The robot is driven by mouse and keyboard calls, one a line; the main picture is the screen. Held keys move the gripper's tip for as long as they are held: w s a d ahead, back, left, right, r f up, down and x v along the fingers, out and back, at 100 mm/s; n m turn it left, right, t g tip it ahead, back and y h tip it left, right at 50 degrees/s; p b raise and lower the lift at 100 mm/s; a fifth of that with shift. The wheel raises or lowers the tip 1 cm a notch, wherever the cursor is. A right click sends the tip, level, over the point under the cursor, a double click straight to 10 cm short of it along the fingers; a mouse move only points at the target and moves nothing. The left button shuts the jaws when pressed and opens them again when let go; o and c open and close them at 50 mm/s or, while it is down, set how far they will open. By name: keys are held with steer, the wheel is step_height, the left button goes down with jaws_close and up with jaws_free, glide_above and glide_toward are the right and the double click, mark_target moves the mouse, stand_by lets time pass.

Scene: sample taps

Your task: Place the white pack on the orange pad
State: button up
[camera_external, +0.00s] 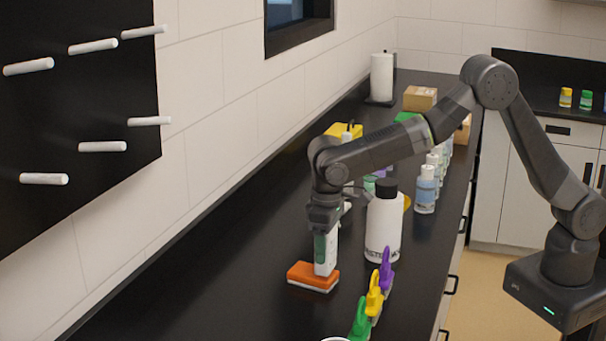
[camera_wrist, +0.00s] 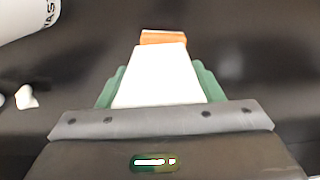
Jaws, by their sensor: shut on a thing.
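The white pack (camera_external: 327,256) is upright below my gripper (camera_external: 325,236), its lower end over the right part of the orange pad (camera_external: 304,274). I cannot tell whether the pack touches the pad. The pad is a flat orange block with a pale lower layer, lying on the black counter. In the wrist view the white pack (camera_wrist: 160,75) sits between the green fingers of my gripper (camera_wrist: 160,88). A strip of the orange pad (camera_wrist: 163,37) shows past the pack's far end; the rest is hidden behind the pack. My gripper is shut on the pack.
A large white bottle with a black lid (camera_external: 383,225) stands close to the right of the pack. Purple, yellow (camera_external: 375,293) and green clips or spray heads line the front right. Several bottles (camera_external: 426,190) stand farther back. The counter (camera_external: 220,300) left of the pad is clear.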

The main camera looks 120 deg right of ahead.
steer(key=shift+f, duration=0.35)
steer(key=shift+f, duration=0.1)
steer(key=shift+f, duration=0.15)
steer(key=o, duration=1.1)
steer(key=shift+r, duration=0.2)
step_height(320, 180, up, 12)
steer(key=shift+r+b, duration=0.1)
steer(key=shift+b, duration=0.6)
